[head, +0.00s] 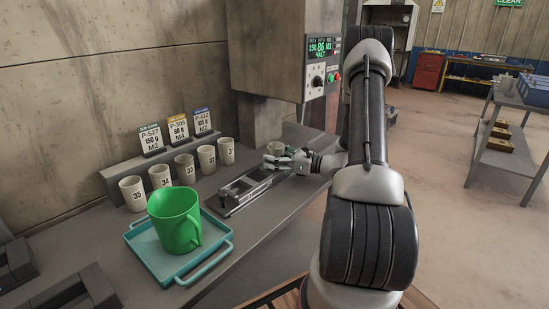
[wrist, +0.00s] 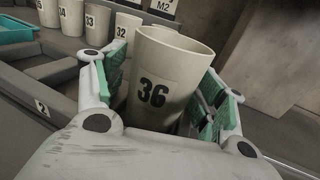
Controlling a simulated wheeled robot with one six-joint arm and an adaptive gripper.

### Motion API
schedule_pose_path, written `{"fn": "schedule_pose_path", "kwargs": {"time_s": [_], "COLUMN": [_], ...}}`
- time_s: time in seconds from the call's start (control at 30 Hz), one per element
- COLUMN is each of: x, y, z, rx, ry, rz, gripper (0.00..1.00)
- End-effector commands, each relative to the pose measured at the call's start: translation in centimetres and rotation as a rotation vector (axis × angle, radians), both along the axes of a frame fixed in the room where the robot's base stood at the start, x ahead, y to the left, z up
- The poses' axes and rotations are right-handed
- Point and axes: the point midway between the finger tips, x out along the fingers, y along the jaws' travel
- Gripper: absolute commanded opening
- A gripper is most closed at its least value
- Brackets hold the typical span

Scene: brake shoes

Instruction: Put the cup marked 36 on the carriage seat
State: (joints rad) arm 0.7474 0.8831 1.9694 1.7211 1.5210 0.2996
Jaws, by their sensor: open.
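The beige cup marked 36 (wrist: 165,75) stands between the spread fingers of my gripper (wrist: 165,95) in the wrist view. The green finger pads lie on either side of it, and its 36 faces the camera. In the head view, the rim of a beige cup (head: 276,147) shows just behind my gripper (head: 282,163); its lower part is hidden. My gripper is open around the cup. A dark metal rail fixture (head: 238,192) lies on the bench left of my gripper. The carriage seat cannot be told clearly from the rest of it.
Several numbered beige cups (head: 184,168) stand in a row by the wall, below three label cards (head: 177,131). A teal tray (head: 222,259) holds a green mug (head: 175,220) at front left. A control box (head: 321,68) hangs above the bench.

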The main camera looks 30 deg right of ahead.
Motion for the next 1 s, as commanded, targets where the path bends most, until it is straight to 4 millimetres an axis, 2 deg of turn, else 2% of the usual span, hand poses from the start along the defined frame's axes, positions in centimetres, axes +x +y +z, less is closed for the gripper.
{"fn": "schedule_pose_path", "kwargs": {"time_s": [0.17, 0.5, 0.73, 0.8, 0.87, 0.97, 1.0], "x": [-1.0, -6.9, -9.2, -9.4, -9.6, -10.6, -11.3], "y": [-0.9, -5.6, -7.2, -6.6, -5.3, -1.3, 0.6], "z": [0.3, 0.3, 0.4, 1.0, 2.0, 4.5, 5.7], "rx": [0.0, 0.0, -0.003, -0.024, -0.065, -0.194, -0.263], "ry": [0.0, 0.0, -0.001, -0.002, -0.002, -0.009, -0.016], "rz": [-0.003, -0.005, 0.001, 0.029, 0.083, 0.237, 0.317], "gripper": [0.71, 0.71, 0.71, 0.71, 0.71, 0.71, 0.71]}}
